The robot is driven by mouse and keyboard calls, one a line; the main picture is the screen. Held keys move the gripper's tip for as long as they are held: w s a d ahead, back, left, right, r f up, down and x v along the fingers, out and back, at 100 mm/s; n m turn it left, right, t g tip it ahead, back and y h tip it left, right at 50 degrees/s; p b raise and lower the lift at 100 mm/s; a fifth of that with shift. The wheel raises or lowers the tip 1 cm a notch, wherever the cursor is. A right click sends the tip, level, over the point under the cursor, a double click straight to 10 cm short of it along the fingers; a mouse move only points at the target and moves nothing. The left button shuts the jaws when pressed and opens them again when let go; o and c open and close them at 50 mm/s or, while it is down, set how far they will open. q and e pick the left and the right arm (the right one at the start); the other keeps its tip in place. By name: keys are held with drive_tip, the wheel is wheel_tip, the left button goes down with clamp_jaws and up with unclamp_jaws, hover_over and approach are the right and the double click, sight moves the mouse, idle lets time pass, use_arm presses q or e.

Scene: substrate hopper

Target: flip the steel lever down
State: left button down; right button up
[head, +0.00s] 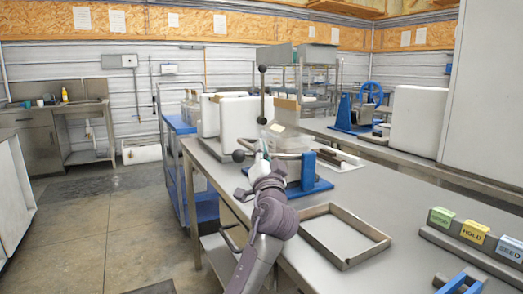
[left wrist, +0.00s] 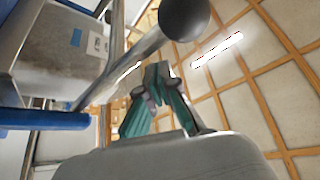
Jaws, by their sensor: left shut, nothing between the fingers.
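A second dark ball (head: 239,155) sits lower, at the left end of a roughly level bar. My left gripper (head: 264,149) is shut and empty, pointing up below the upright lever and just right of the lower ball. In the left wrist view the teal fingers (left wrist: 156,75) meet at the tips. A steel rod with a dark ball (left wrist: 184,18) crosses close by; I cannot tell whether they touch. My right gripper is not in view.
An open steel frame tray (head: 342,262) lies on the table right of my left arm. White containers (head: 226,115) stand behind the fixture. Labelled blocks, HOLD (head: 475,232) among them, sit at the right. Bare tabletop lies between tray and blocks.

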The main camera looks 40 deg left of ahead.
use_arm(q)
drive_tip(key=v, duration=1.2)
idle(0.5)
